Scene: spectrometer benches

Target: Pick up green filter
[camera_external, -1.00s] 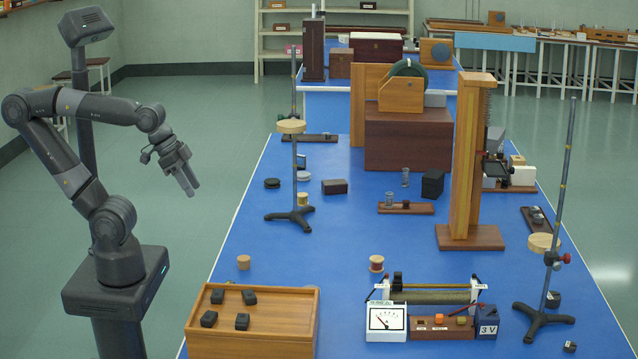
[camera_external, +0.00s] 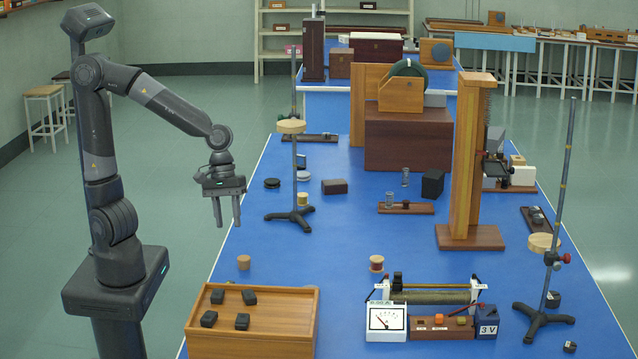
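I cannot make out anything that is clearly a green filter. Several small dark blocks (camera_external: 220,296) sit on the wooden box (camera_external: 265,340) at the front left of the blue bench; their colour and kind are too small to tell. A small dark disc (camera_external: 272,183) lies on the bench near the left edge. My gripper (camera_external: 228,225) points down with its two fingers apart and nothing between them. In the picture it is above the bench's left edge, behind the wooden box and left of the near tripod stand (camera_external: 295,216).
The blue bench (camera_external: 330,240) is clear in its middle. A cork-coloured cylinder (camera_external: 244,262) stands behind the wooden box. A meter (camera_external: 386,321), a tall wooden stand (camera_external: 466,160) and a right-hand rod stand (camera_external: 545,313) are obstacles. A dark green wheel (camera_external: 407,68) is farther back.

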